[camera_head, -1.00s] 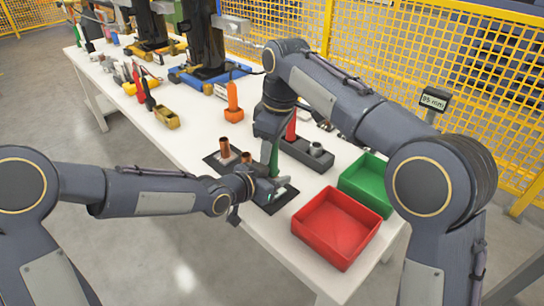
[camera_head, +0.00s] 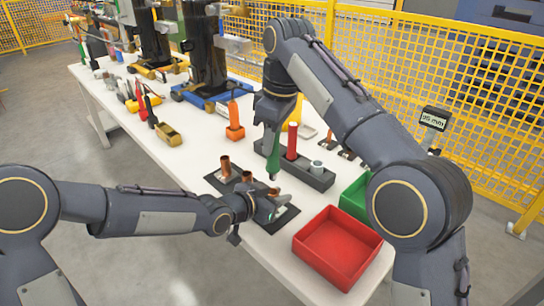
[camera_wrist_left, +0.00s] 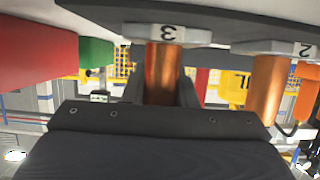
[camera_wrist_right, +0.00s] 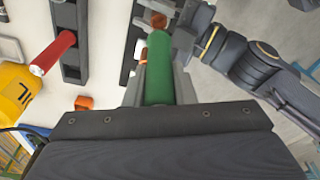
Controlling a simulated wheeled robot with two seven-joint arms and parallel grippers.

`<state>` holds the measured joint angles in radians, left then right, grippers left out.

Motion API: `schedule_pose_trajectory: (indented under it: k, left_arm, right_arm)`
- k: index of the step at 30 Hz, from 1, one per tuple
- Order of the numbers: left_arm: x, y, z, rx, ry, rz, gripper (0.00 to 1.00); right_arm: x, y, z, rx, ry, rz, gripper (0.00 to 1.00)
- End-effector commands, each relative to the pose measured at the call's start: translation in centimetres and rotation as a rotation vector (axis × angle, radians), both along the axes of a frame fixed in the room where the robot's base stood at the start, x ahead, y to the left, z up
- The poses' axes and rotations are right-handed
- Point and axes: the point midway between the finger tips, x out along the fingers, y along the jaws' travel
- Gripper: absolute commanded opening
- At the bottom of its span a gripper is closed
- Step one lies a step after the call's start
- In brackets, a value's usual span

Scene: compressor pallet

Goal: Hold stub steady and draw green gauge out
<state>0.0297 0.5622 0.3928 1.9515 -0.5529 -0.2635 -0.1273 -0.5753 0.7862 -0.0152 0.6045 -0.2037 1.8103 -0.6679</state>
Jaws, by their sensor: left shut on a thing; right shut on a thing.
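The stub, a copper tube (camera_wrist_left: 163,75) by the label 3, stands between the fingers of my left gripper (camera_head: 268,208), which is shut on it at the near end of the dark plate (camera_head: 214,180). The green gauge (camera_head: 273,152) is upright in my right gripper (camera_head: 272,122), which is shut on its upper part. Its lower tip shows in the head view above my left gripper and looks clear of the stub. In the right wrist view the green gauge (camera_wrist_right: 160,65) fills the space between the fingers, with a copper stub end (camera_wrist_right: 157,20) beyond it.
Two other copper stubs (camera_head: 225,166) (camera_head: 247,177) stand on the plate. A red gauge (camera_head: 292,141) stands in a grey block (camera_head: 318,180) behind. A red bin (camera_head: 337,243) and a green bin (camera_head: 355,193) sit at the right end. An orange tool (camera_head: 234,125) stands farther left.

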Motion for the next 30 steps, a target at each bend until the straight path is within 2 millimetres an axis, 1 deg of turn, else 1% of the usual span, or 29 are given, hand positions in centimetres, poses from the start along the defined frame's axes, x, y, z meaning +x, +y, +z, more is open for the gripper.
schedule_pose_trajectory:
  k: [1,6,11,19,20,21,25,26,30]
  left_arm:
    - [0.0,0.0,0.0,-0.001,-0.001,0.0,0.0]
    - [0.0,0.0,0.0,-0.001,-0.001,0.0,0.0]
    - [0.0,0.0,0.0,-0.001,-0.001,0.0,0.0]
    - [0.0,0.0,0.0,-0.001,-0.001,0.0,0.0]
    - [0.0,0.0,0.0,-0.001,-0.001,0.0,0.27]
    - [0.0,0.0,0.0,-0.001,-0.001,0.0,0.32]
    - [0.0,0.0,0.0,-0.001,-0.001,0.0,0.49]
    - [0.0,0.0,0.0,0.0,0.0,0.0,0.51]
    - [0.0,0.0,0.0,0.0,0.0,0.0,0.51]
  right_arm:
    - [0.0,0.1,0.9,0.003,-0.003,0.001,0.0]
    - [0.1,0.0,2.3,0.0,-0.002,-0.001,0.0]
    - [0.0,0.0,3.0,0.0,-0.001,-0.001,0.0]
    - [0.0,0.0,3.0,0.0,0.0,-0.001,0.0]
    - [0.0,0.0,3.0,0.0,0.0,-0.001,0.0]
    - [0.0,0.0,3.0,0.0,0.0,-0.001,0.0]
    - [0.0,0.0,3.0,0.0,0.0,-0.001,0.0]
    - [0.0,0.0,3.0,0.0,0.0,-0.001,0.0]
    - [0.0,0.0,3.0,0.0,0.0,-0.001,0.0]
